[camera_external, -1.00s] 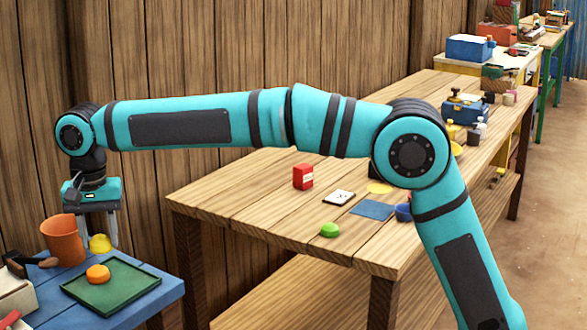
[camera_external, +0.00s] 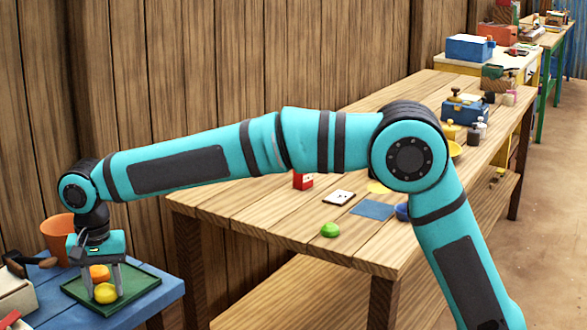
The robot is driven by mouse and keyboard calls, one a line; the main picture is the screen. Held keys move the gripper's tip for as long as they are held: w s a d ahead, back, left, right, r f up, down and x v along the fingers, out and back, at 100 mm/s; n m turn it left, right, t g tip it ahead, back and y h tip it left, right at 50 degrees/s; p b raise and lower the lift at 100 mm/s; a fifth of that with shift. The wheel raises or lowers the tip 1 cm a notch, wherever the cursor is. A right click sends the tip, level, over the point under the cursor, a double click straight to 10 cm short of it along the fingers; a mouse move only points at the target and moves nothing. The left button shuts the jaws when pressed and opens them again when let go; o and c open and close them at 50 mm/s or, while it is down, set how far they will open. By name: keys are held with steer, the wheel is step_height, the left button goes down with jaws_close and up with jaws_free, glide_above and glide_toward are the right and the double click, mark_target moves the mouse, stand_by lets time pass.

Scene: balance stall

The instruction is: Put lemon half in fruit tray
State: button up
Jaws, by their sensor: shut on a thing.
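The yellow lemon half (camera_external: 106,293) is low over the front part of the green fruit tray (camera_external: 141,284); I cannot tell whether it touches the tray's floor. My gripper (camera_external: 104,291) points down over the tray and is shut on the lemon half. An orange half (camera_external: 99,272) sits in the tray just behind it, partly covered by my gripper in this view.
The tray is on a blue table (camera_external: 168,288). An orange pot (camera_external: 57,236) stands behind it, and a dark tool with a wooden handle (camera_external: 43,262) lies to the left. A wooden table holds a green round thing (camera_external: 330,230).

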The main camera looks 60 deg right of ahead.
mark_target(104, 286)
steer(key=shift+f, duration=0.25)
steer(key=o, duration=0.9)
steer(key=shift+o, duration=0.2)
step_height(104, 286, up, 12)
steer(key=shift+r, duration=0.1)
